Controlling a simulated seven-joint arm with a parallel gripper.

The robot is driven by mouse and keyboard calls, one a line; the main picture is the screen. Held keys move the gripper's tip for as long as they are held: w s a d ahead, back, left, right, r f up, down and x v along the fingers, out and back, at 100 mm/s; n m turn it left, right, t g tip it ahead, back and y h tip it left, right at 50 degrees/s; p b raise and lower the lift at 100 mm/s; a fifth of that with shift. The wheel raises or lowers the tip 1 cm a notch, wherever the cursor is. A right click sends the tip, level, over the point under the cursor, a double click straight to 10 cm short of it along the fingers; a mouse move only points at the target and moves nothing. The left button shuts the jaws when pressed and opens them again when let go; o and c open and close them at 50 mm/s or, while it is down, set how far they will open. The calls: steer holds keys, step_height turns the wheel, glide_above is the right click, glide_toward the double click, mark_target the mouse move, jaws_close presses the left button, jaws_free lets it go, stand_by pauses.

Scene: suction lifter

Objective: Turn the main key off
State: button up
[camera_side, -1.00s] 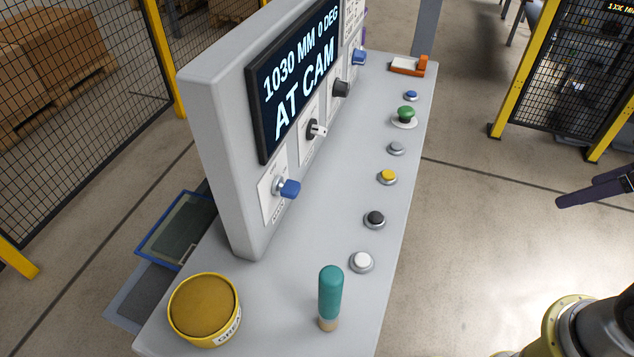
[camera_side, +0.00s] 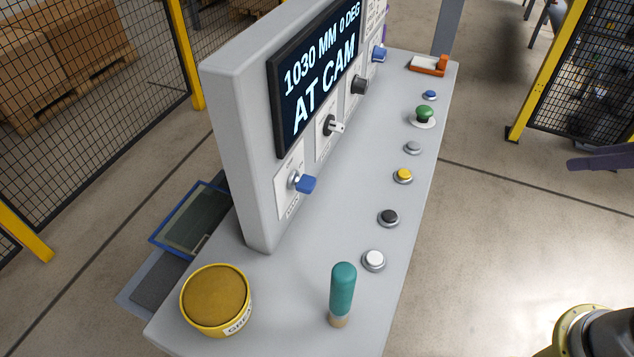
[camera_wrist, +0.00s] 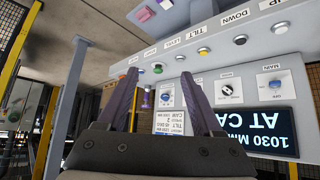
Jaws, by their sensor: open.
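The main key is a blue-handled key (camera_side: 305,184) in a round lock on a white plate, at the near end of the upright panel in the side view. In the wrist view, which is upside down, the blue key (camera_wrist: 275,89) sits under the MAIN label at the right. My gripper (camera_wrist: 158,88) is open and empty, its two dark purple fingers spread. It points at the panel but is apart from the main key, which lies to the right of the fingers. In the side view only one finger (camera_side: 602,159) shows at the right edge.
Several push buttons run along the desk edge. A teal-handled brush (camera_side: 342,290) and a yellow tin (camera_side: 216,301) stand at the near end.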

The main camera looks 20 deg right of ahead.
steer(key=w+a+r+n+t+y, duration=0.2)
steer(key=w+a+r+t, duration=0.15)
steer(key=w, duration=0.45)
steer(key=w+a+r+n+t+y, duration=0.2)
steer(key=w+a+r+t, duration=0.1)
steer(key=w+a+t, duration=0.3)
steer(key=n+g+y, duration=0.5)
steer(key=y, duration=0.4)
glide_toward(314, 185)
steer(key=x, duration=0.9)
steer(key=shift+w+a, duration=0.15)
jaws_close()
